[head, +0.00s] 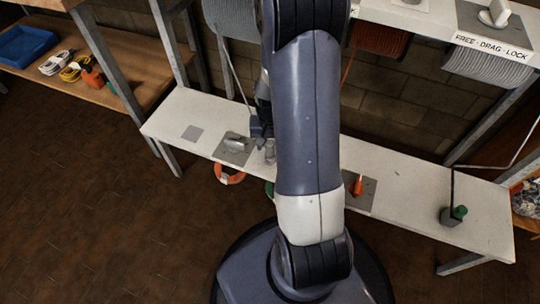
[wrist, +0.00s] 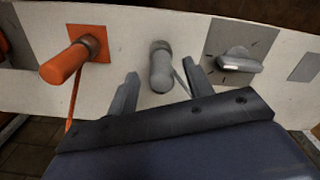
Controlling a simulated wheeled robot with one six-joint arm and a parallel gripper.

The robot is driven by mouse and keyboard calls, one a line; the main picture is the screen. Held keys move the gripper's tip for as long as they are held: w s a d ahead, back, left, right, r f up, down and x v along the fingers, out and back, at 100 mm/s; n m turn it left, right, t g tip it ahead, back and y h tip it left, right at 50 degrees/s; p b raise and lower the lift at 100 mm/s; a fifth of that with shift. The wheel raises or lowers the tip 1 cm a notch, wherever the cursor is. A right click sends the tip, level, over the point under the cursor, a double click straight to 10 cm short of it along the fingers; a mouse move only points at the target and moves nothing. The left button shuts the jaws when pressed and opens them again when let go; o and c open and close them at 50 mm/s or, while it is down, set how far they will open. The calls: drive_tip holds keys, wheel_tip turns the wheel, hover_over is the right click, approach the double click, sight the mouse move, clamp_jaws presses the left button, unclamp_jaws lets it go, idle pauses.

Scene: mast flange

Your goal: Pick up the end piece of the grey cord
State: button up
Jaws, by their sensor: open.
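The grey end piece (wrist: 161,66) is a rounded cylinder standing out from the white shelf board in the wrist view. It shows small in the head view (head: 270,151), partly hidden by my arm. A thin grey cord runs close beside it. My gripper (wrist: 162,73) is open, with one finger on each side of the end piece and a visible gap to both. In the head view my gripper (head: 262,131) is over the shelf, just above the end piece. I cannot tell whether the fingers are at its depth.
An orange end piece (wrist: 65,62) on an orange plate stands left in the wrist view. A grey knob (wrist: 238,60) on a grey plate is on the right. Cord reels (head: 378,38) hang above the white shelf (head: 410,208). A green piece (head: 459,212) stands at its right.

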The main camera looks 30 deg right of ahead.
sight(270, 149)
drive_tip(key=f, duration=0.2)
drive_tip(key=f+b, duration=0.1)
drive_tip(key=f, duration=0.1)
drive_tip(key=shift+w+d+f, duration=0.1)
drive_tip(key=shift+w, duration=0.1)
drive_tip(key=shift+c, duration=0.2)
clamp_jaws()
